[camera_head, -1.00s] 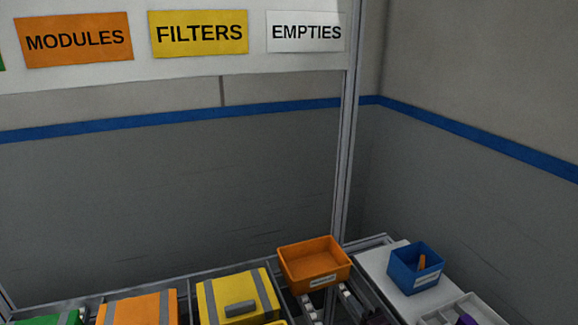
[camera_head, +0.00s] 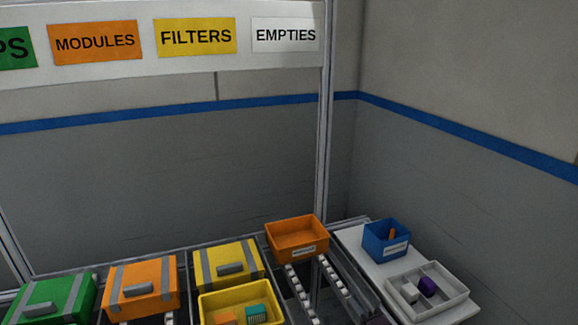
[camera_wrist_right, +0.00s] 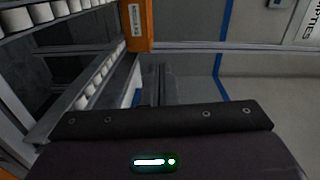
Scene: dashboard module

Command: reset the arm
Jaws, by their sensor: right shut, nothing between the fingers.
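My right gripper (camera_wrist_right: 155,85) shows in the right wrist view beyond the dark wrist housing, its fingers closed with nothing between them. The orange bin (camera_wrist_right: 139,25) and a roller lane are beyond it there. In the head view only a small dark piece of my right arm shows at the bottom edge, right of the roller lane. My left gripper is not in view.
An empty-looking open orange bin (camera_head: 297,252) sits atop the roller lane (camera_head: 318,290). A yellow bin (camera_head: 240,297) holds small parts. Green (camera_head: 52,300), orange (camera_head: 141,287) and yellow (camera_head: 226,264) lidded boxes stand left. A blue bin (camera_head: 372,252) and divided grey tray (camera_head: 447,303) are right.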

